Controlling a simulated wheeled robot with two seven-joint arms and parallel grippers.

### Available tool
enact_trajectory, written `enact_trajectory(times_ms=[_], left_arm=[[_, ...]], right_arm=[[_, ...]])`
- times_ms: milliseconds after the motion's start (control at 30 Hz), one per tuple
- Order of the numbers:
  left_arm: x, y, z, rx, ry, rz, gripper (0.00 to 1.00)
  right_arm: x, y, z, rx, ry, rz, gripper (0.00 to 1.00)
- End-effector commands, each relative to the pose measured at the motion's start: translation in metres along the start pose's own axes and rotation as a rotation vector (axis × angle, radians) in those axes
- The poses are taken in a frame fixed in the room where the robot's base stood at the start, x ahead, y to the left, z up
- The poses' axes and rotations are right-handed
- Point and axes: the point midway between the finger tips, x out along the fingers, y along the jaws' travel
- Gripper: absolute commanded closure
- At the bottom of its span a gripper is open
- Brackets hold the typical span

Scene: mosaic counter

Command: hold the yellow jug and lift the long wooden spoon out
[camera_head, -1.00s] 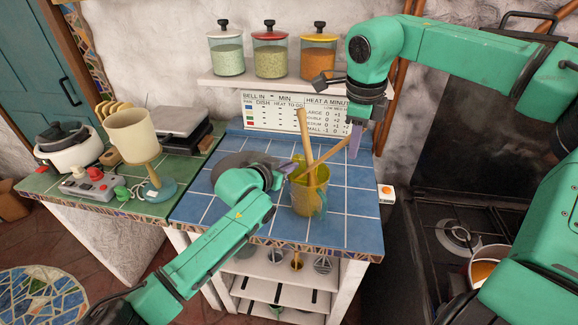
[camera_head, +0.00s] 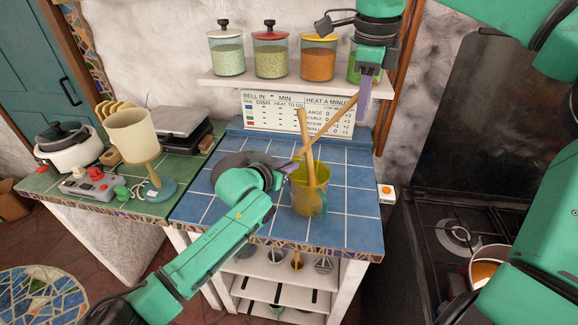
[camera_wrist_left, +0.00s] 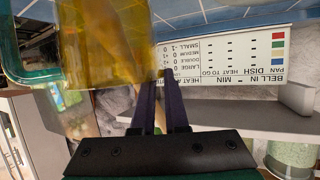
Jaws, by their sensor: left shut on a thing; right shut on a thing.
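The yellow jug (camera_head: 312,195) stands upright on the blue tiled counter (camera_head: 352,228). My left gripper (camera_head: 291,167) is shut on the jug's left side near the rim. The yellow jug (camera_wrist_left: 100,40) also shows in the left wrist view, beside the fingers of my left gripper (camera_wrist_left: 163,85). My right gripper (camera_head: 365,90) is shut on the upper end of the long wooden spoon (camera_head: 337,119), above and right of the jug. The spoon slants down left to the jug's mouth; I cannot tell whether its lower end is inside. Another wooden utensil (camera_head: 305,130) stands in the jug.
A shelf (camera_head: 288,80) with several lidded jars hangs behind, and my right gripper is close to its right end. A sign (camera_head: 265,112) stands at the counter's back. A stove (camera_head: 455,235) is at right, and a cream cup-shaped thing (camera_head: 131,130) at left.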

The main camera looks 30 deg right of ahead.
Motion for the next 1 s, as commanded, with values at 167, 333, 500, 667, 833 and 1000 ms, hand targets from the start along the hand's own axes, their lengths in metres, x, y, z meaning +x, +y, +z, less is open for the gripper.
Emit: enact_trajectory(times_ms=[167, 333, 500, 667, 833, 1000], left_arm=[[0.001, -0.001, 0.010, -0.005, -0.020, -0.002, 1.00], [0.001, -0.001, 0.008, -0.004, -0.017, -0.002, 0.54], [0.001, -0.001, 0.005, -0.003, -0.012, -0.002, 0.54], [0.000, -0.001, 0.004, -0.002, -0.008, -0.001, 0.54], [-0.003, 0.000, 0.003, -0.002, -0.005, 0.000, 0.54], [-0.025, -0.001, 0.003, -0.002, -0.005, 0.001, 0.54]], right_arm=[[0.000, 0.000, 0.000, 0.000, 0.000, 0.000, 1.00], [0.001, 0.000, 0.000, 0.000, 0.000, 0.000, 1.00], [0.001, 0.000, 0.000, 0.000, 0.000, 0.001, 1.00], [0.000, 0.000, 0.000, 0.000, 0.000, 0.001, 1.00], [0.000, 0.000, 0.000, 0.000, 0.000, 0.001, 1.00], [0.000, 0.000, 0.000, 0.000, 0.000, 0.001, 1.00]])
